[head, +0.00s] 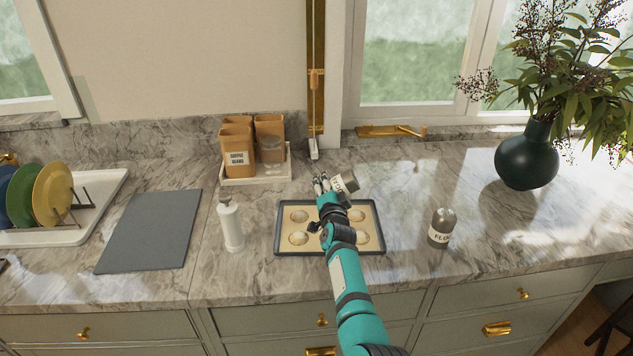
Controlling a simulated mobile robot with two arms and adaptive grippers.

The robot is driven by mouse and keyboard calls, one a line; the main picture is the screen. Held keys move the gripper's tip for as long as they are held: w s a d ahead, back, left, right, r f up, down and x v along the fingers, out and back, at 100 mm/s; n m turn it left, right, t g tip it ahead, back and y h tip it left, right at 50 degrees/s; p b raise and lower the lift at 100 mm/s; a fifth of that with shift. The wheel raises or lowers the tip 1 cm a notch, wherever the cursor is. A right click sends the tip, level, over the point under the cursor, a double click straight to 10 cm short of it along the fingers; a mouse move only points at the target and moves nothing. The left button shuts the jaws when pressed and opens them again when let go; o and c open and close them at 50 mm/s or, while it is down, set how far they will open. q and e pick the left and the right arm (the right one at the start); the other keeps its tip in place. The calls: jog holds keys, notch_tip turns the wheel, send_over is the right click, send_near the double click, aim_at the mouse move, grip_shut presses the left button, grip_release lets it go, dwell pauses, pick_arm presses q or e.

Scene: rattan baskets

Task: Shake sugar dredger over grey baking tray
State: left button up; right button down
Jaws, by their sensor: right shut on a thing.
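The grey baking tray (279,240) lies flat on the marble counter, lined with a beige sheet that carries several round pale pieces of dough. My right gripper (328,186) is above the tray's back edge, shut on the sugar dredger (348,182), a grey shaker with a pale label. The dredger is tilted well over onto its side; its label is too small to read surely. My right arm and wrist cover the middle and front of the tray. My left gripper is not in view.
A second grey shaker (441,228), with a label starting "FLO", stands right of the tray. A white bottle (230,224) stands left of it. Canisters on a white tray (256,181) are behind. A grey board (150,231), plate rack (75,229) and green vase (526,158) stand farther out.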

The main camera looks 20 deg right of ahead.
jog(key=s+d+b, duration=0.2)
jog(key=s+d, duration=0.1)
jog(key=d, duration=1.1)
jog(key=a+b+x, duration=0.1)
jog(key=b+x, duration=0.4)
jog(key=w+a+p, duration=0.1)
jog(key=w+a, duration=0.1)
jog(key=a, duration=0.8)
jog(key=w+a+p, duration=0.1)
jog(key=w+a, duration=0.1)
jog(key=a, duration=0.9)
jog(key=shift+r, duration=0.2)
notch_tip(320, 180, up, 5)
jog(key=p, duration=0.4)
jog(key=shift+p, duration=0.35)
jog(key=shift+a+f, duration=0.1)
jog(key=shift+f, duration=0.05)
